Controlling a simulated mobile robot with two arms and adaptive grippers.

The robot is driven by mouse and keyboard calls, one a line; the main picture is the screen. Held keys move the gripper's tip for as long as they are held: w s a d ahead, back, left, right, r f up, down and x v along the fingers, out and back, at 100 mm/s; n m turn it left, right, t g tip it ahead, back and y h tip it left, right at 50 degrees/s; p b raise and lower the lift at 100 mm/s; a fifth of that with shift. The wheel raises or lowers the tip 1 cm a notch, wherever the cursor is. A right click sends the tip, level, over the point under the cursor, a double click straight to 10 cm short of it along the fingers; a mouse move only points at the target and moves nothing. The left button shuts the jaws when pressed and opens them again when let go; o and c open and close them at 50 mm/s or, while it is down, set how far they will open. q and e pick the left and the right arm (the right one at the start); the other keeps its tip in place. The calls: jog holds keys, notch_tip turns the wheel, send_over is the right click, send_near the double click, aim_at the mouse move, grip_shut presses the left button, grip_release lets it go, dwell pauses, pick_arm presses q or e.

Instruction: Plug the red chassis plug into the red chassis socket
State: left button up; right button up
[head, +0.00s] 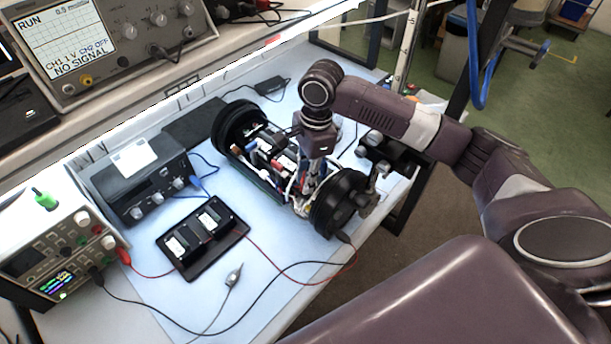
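The chassis is a two-wheeled unit on the pale blue mat, with a black wheel (340,203) at its near right end and another wheel (238,124) at its far left end. Red, white and black parts and wires fill the space between. A small red part (286,163) shows there; I cannot tell whether it is the red chassis plug or socket. My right gripper (312,178) points down into the right part of the chassis, among the wires. Its fingertips are too small and cluttered to show whether they are open or hold anything. My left gripper is out of view.
A black tray (241,232) with two modules lies left of the chassis. Red and black leads cross the mat from the power supply (57,262). A grey instrument box (137,184) stands behind the tray. A probe (234,275) lies on the front mat.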

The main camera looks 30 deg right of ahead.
jog(key=o, duration=0.3)
jog(key=shift+o, duration=0.2)
jog(key=shift+r, duration=0.1)
notch_tip(320, 180, up, 12)
jog(key=d, duration=0.1)
jog(key=shift+d, duration=0.2)
dwell(0.4)
